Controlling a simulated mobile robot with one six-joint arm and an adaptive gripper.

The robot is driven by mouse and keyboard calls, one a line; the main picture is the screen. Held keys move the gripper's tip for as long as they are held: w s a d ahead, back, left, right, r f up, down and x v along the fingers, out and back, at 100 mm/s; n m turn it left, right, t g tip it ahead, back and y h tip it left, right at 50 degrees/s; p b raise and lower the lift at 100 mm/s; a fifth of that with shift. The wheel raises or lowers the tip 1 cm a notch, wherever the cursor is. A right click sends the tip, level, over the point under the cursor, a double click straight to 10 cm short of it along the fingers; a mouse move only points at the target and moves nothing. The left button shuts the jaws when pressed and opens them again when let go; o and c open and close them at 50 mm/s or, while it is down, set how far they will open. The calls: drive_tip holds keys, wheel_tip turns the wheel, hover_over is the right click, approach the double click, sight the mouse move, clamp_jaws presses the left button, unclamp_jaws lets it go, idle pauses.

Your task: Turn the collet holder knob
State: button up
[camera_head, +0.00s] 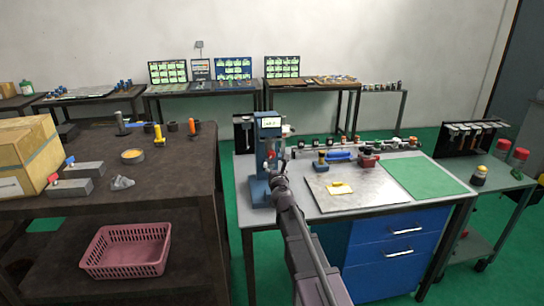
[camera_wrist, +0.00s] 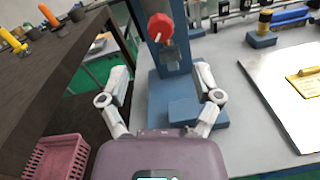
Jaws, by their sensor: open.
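A blue upright machine (camera_head: 266,155) stands at the left end of the metal-topped table. It carries a round red knob with a white pointer (camera_wrist: 160,26), which faces me in the wrist view; I take this as the collet holder knob. My gripper (camera_wrist: 162,72) is open and empty. Its two fingers are spread to either side of the machine's column, with the knob above and beyond the fingertips, not touched. In the head view my gripper (camera_head: 277,164) is in front of the machine and partly hides it.
The table holds a metal plate with a yellow piece (camera_head: 340,188), a green mat (camera_head: 424,177) and small tools along the back. A dark workbench (camera_head: 160,180) stands to the left, with a pink basket (camera_head: 127,250) on its lower shelf. A narrow gap separates them.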

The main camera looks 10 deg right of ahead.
sight(272, 156)
drive_tip(key=w, duration=0.9)
drive_tip(key=shift+w+d, duration=0.2)
drive_tip(key=shift+w, duration=0.2)
clamp_jaws()
